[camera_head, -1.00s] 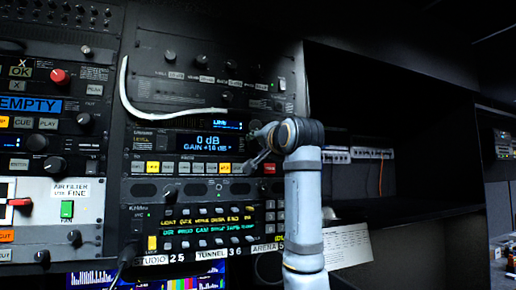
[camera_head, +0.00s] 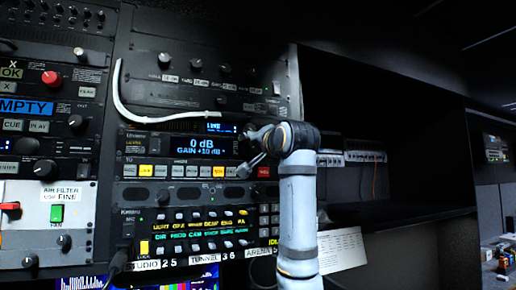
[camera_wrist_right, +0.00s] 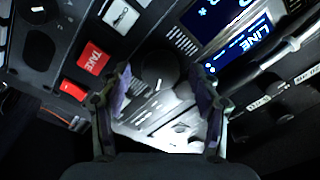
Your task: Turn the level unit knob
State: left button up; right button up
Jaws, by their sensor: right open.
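The level unit (camera_head: 150,146) is a dark rack panel whose blue display (camera_head: 200,146) reads 0 dB, GAIN +10 dB. My right gripper (camera_head: 247,160) is at the right end of this panel, its arm coming up from below. In the right wrist view the gripper (camera_wrist_right: 163,84) is open, with its two fingers on either side of a dark round knob (camera_wrist_right: 158,66). The knob lies near the fingertips; I cannot tell whether they touch it. In the head view the gripper hides much of that corner. My left gripper is not in view.
A white cable (camera_head: 120,98) curves across the panel above the display. A red TAKE button (camera_wrist_right: 93,58) is close to the left finger in the wrist view. Lit buttons (camera_head: 146,171) run below the display. Dark open shelving (camera_head: 400,120) is to the right.

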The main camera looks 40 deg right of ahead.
jog(key=v, duration=1.1)
jog(key=shift+s, duration=0.25)
